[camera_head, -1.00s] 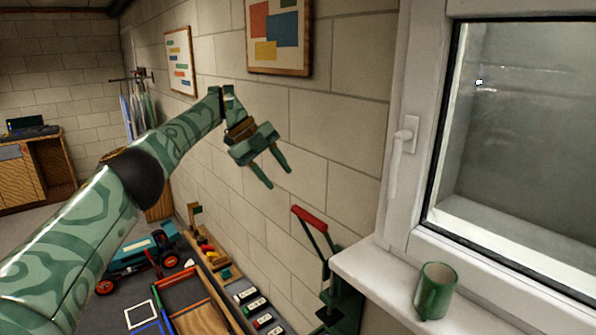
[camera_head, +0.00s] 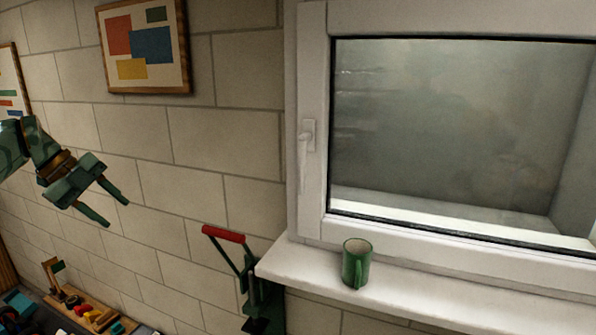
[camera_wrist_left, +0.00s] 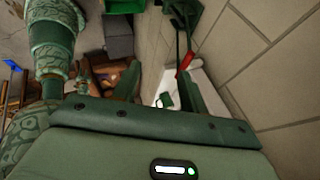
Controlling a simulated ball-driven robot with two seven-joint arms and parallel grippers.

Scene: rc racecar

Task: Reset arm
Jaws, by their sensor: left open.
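My left gripper (camera_head: 116,212) is at the left of the head view, raised in front of the block wall. Its two green fingers are apart, with nothing between them, and they point down to the right. In the left wrist view its fingers (camera_wrist_left: 158,88) also stand apart and empty. Only the end of my left arm shows in the head view. My right gripper is not in the head view, and I cannot make it out in the left wrist view.
A green mug (camera_head: 356,264) stands on the white windowsill (camera_head: 430,296) below a closed window (camera_head: 460,130). A red-handled green tool (camera_head: 224,234) stands by the wall left of the sill. Small items lie on a low surface at the bottom left. A picture (camera_head: 145,45) hangs on the wall.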

